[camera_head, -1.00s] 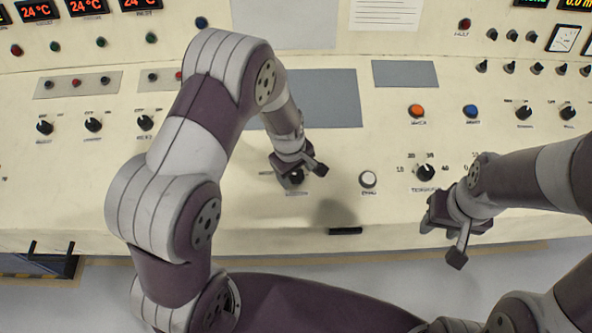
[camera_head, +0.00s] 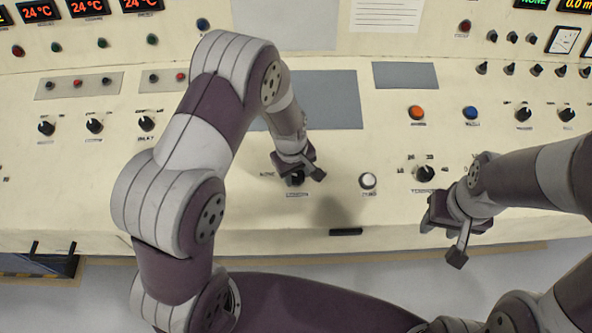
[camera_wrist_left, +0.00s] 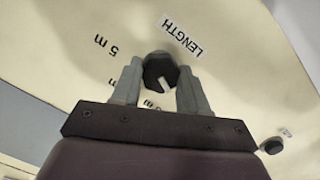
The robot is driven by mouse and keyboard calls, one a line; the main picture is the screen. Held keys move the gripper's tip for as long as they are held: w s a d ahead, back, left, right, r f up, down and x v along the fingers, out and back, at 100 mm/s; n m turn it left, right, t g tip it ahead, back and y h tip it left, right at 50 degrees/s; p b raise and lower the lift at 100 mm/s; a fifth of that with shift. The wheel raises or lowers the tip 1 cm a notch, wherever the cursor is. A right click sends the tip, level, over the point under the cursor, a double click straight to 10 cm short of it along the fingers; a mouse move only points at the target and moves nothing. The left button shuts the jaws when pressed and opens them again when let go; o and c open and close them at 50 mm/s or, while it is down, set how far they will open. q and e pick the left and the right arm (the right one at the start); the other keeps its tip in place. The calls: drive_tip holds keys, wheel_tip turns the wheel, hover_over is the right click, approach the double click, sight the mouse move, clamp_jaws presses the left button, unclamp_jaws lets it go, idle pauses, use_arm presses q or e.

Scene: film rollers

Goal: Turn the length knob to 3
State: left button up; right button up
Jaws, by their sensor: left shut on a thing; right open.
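The length knob (camera_wrist_left: 158,72) is black with a white pointer line and sits between the two fingers of my left gripper (camera_wrist_left: 158,86) in the left wrist view. The fingers are shut on it, one on each side. The printed words LENGTH (camera_wrist_left: 183,39) and 5 m (camera_wrist_left: 106,47) show beside it; other scale marks are partly hidden by the fingers. In the head view my left gripper (camera_head: 297,172) is down at the panel over the knob (camera_head: 296,180), which is mostly covered. My right gripper (camera_head: 447,232) is open and empty above the panel's front edge.
A white button (camera_head: 368,181) stands right of the left gripper, and another black knob (camera_head: 425,174) lies further right. Orange (camera_head: 416,112) and blue (camera_head: 471,112) buttons sit behind. The cream panel (camera_head: 80,190) is bare at the front left.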

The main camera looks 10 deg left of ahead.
sight(299, 177)
use_arm(q)
drive_tip(key=m+p, duration=0.1)
drive_tip(key=m, duration=0.2)
drive_tip(key=shift+r+y, duration=0.1)
drive_tip(key=shift+y, duration=0.2)
drive_tip(key=shift+d+m+g+y, duration=0.1)
drive_tip(key=shift+m+g+y, duration=0.25)
drive_tip(key=shift+m, duration=2.05)
drive_tip(key=o, duration=1.1)
drive_tip(key=shift+c, duration=0.2)
wheel_tip(299, 177, up, 13)
drive_tip(key=b, duration=0.1)
drive_tip(key=shift+s+d+f, duration=0.2)
drive_tip(key=shift+s+d, duration=0.05)
drive_tip(key=shift+d, duration=0.15)
